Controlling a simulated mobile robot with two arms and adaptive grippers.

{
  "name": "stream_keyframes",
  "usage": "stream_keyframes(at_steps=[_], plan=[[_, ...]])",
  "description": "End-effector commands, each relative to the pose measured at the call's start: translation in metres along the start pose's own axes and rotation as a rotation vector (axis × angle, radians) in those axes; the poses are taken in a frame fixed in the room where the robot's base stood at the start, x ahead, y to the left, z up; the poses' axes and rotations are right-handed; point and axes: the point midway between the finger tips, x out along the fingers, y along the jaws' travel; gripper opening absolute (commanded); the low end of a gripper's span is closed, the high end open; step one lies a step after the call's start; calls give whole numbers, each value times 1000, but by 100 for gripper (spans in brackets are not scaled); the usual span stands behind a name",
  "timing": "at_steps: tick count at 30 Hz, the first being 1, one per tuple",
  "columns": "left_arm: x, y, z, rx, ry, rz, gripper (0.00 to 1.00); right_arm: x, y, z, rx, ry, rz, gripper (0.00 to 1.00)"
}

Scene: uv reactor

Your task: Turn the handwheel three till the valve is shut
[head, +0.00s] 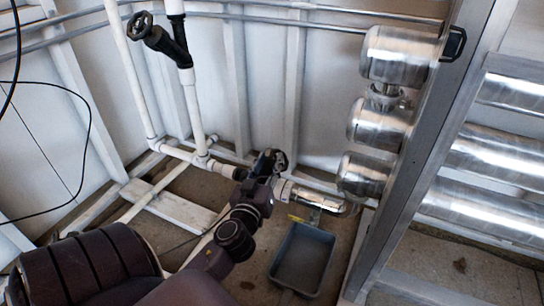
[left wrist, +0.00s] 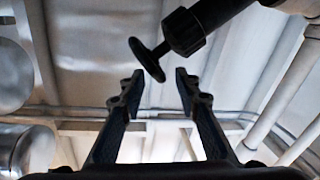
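A small black handwheel (head: 281,162) shows low in the middle of the head view, beside my left gripper (head: 266,160). In the left wrist view a black handwheel (left wrist: 149,60) on a thick black valve body (left wrist: 188,30) comes in from the upper right. The wheel is seen nearly edge-on, just past the tips of my left gripper (left wrist: 159,88). The fingers are apart with nothing between them. Whether they touch the wheel I cannot tell. Another black handwheel (head: 140,25) sits higher up on a white pipe. I see no numbers on the wheels. My right gripper is out of view.
Steel cylinders (head: 378,125) and a grey metal post (head: 425,150) stand to the right. A grey bin (head: 303,260) is on the floor near the post. White pipes (head: 195,110) and steel rails (head: 290,22) run along the wall. A black cable hangs at the left.

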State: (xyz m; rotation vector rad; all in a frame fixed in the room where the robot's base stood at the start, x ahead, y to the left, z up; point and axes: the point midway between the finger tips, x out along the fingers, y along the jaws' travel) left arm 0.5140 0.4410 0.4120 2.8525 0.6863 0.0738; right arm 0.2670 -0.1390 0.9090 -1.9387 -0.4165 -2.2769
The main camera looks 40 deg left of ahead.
Motion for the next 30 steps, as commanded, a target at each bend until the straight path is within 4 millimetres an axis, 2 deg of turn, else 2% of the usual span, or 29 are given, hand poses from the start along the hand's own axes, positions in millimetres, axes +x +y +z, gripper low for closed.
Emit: stream_keyframes(at_steps=[6,17,25,30], plan=[[20,1,0,0,1,2,30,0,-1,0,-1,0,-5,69],[23,0,0,0,-1,1,30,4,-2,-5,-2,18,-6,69],[23,0,1,0,-1,-1,0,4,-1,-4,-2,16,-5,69],[23,-1,1,2,-3,-2,0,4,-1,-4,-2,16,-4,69]])
